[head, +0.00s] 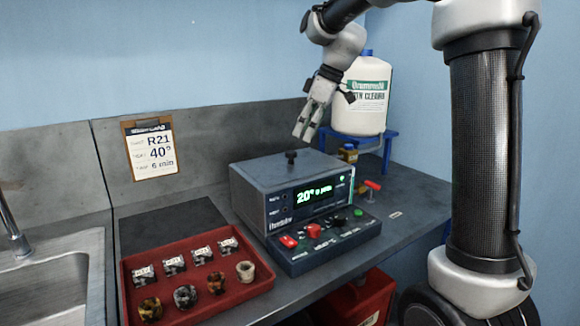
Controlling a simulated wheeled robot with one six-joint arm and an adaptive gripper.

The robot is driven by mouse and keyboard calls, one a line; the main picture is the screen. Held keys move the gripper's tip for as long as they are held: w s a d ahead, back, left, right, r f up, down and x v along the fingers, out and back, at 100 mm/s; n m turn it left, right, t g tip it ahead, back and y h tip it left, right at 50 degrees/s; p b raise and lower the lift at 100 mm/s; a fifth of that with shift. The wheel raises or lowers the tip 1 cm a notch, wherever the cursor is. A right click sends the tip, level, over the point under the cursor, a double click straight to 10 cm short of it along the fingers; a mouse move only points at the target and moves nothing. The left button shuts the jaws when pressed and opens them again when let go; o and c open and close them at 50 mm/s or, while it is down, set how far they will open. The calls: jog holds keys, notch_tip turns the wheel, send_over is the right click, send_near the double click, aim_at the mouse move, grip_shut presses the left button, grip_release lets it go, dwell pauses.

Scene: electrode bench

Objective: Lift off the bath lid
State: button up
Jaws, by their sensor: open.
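The bath (250,200) is a grey box on the bench with a green lit display reading 20° and a sloped control panel in front. Its flat grey lid (265,168) lies on top, with a small black knob (291,156) standing up near the middle. My gripper (308,130) is open and empty. It points down above and slightly right of the knob, apart from it. The contents under the lid are hidden.
A red tray (195,308) with several small dark pieces and one pale cup stands front left. A white jug (368,95) sits on a blue stand behind right. A clipboard (149,147) reads R21, 40°, 6 min. A red-handled valve (372,185) is right of the bath. A sink (95,265) is at far left.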

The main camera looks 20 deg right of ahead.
aim_at(291, 152)
jog(key=shift+w+a+f+n, duration=0.2)
jog(key=shift+w+a+f, duration=0.15)
jog(key=shift+w, duration=0.15)
jog(key=shift+w+a+f+n, duration=0.2)
jog(key=shift+w+a+f, duration=0.1)
jog(key=shift+w, duration=0.2)
jog(key=x, duration=0.7)
jog(key=shift+s+a, duration=0.1)
jog(key=shift+s, duration=0.1)
jog(key=shift+r, duration=0.1)
grip_shut()
